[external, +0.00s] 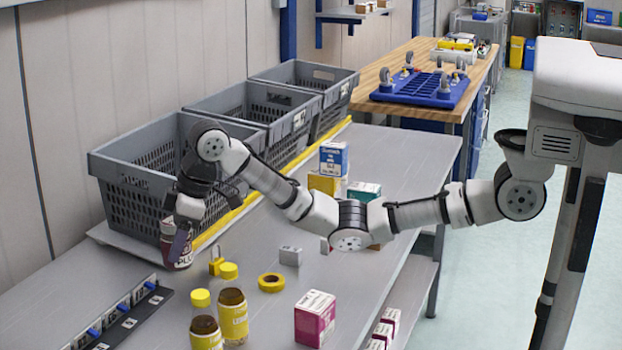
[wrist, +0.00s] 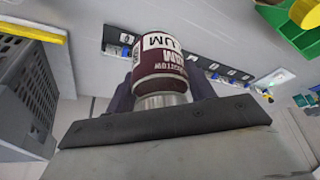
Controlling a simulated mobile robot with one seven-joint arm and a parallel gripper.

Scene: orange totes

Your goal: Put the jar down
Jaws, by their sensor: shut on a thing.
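The jar (external: 177,250) has a dark red label with white lettering. In the external view it is at the front corner of the nearest grey crate, low over the grey table, and my gripper (external: 180,240) partly covers it. I cannot tell whether its base touches the table. In the wrist view the jar (wrist: 162,68) sits between the two dark fingers of my gripper (wrist: 160,95), with a silvery end toward the palm. The gripper is shut on it.
Grey crates (external: 135,192) line the wall behind a yellow strip (external: 228,222). A rack with blue clips (external: 118,312) lies at the front left. Yellow-capped jars (external: 232,312), yellow tape (external: 271,282), a padlock (external: 216,262) and a pink box (external: 315,318) stand to the right.

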